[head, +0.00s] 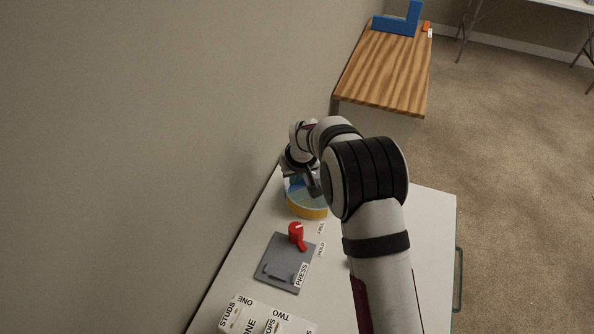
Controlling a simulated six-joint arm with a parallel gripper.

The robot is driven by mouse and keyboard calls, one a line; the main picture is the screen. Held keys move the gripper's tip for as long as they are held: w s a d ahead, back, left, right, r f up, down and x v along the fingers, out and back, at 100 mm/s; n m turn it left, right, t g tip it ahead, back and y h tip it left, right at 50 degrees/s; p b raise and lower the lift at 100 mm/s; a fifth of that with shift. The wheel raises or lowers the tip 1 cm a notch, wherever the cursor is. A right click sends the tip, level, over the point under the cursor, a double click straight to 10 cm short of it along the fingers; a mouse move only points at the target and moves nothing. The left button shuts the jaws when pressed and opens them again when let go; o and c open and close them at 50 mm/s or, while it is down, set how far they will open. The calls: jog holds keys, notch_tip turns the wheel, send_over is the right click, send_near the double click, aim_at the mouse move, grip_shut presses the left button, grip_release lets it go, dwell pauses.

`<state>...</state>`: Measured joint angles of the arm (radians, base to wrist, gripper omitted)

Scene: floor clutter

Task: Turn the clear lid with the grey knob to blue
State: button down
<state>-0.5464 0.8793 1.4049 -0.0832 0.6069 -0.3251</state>
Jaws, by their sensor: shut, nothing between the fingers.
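A round container (308,210) with a yellow side and blue and pale colours on top stands on the white table near the wall. I take it to be the one with the clear lid, but the lid's edge and the grey knob cannot be made out behind my gripper. My gripper (314,190) points down over the top of this container and is shut with nothing held. Whether its fingers touch the lid or knob cannot be told. My arm hides the container's far side and part of its top.
A grey plate (284,265) with a red lever (297,235) and a PRESS label lies in front of the container. FREE and HOLD labels lie beside it. A labelled box (255,318) stands at the front. A wooden-topped table (385,70) holds a blue block (400,22) behind.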

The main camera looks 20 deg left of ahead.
aim_at(316, 174)
jog(key=shift+w+f, duration=0.15)
jog(key=shift+f, duration=0.25)
jog(key=shift+s+d, duration=0.45)
jog(key=shift+s, duration=0.2)
